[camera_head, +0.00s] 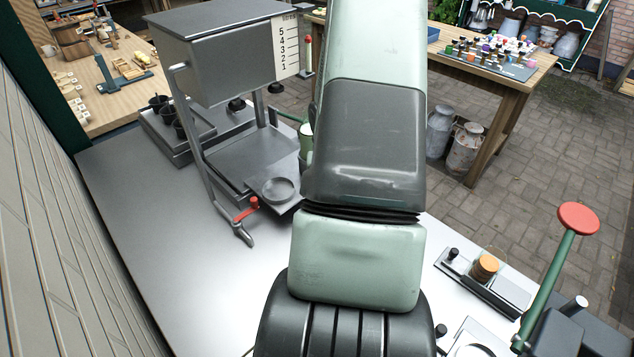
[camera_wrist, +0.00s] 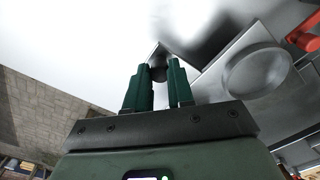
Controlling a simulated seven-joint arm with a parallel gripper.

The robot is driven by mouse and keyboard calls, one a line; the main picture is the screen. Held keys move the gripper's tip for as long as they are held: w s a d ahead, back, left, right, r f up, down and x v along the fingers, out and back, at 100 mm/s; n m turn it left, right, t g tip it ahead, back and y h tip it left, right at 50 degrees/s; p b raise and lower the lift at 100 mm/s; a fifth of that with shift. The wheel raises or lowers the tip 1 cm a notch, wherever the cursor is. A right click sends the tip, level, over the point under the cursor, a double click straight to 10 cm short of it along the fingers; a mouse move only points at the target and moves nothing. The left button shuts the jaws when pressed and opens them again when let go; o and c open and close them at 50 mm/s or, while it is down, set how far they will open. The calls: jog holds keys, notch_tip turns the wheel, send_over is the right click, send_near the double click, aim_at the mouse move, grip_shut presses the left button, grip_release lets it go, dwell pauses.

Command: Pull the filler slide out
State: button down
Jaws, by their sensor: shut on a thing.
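The filler is a grey machine (camera_head: 225,62) with a hopper on legs and a number scale on its side, left of centre in the head view. Its base holds a flat grey slide (camera_head: 243,160) with a round shallow dish (camera_head: 278,190) at the near end. The dish also shows at the right of the wrist view (camera_wrist: 256,72). In the wrist view my gripper (camera_wrist: 159,67) has its two green fingers shut on a small dark knob (camera_wrist: 158,72) at the corner of a grey plate. My arm hides the gripper and knob in the head view.
A red-handled crank (camera_head: 246,210) sticks out just left of the dish; its red grip is at the wrist view's upper right. The metal bench (camera_head: 170,255) is clear at front left. A red-topped lever (camera_head: 578,218) stands right.

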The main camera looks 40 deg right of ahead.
jog(key=shift+s, duration=0.2)
jog(key=c, duration=1)
grip_release()
jog(key=shift+o, duration=0.2)
notch_tip(320, 180, up, 11)
jog(key=shift+f, duration=0.1)
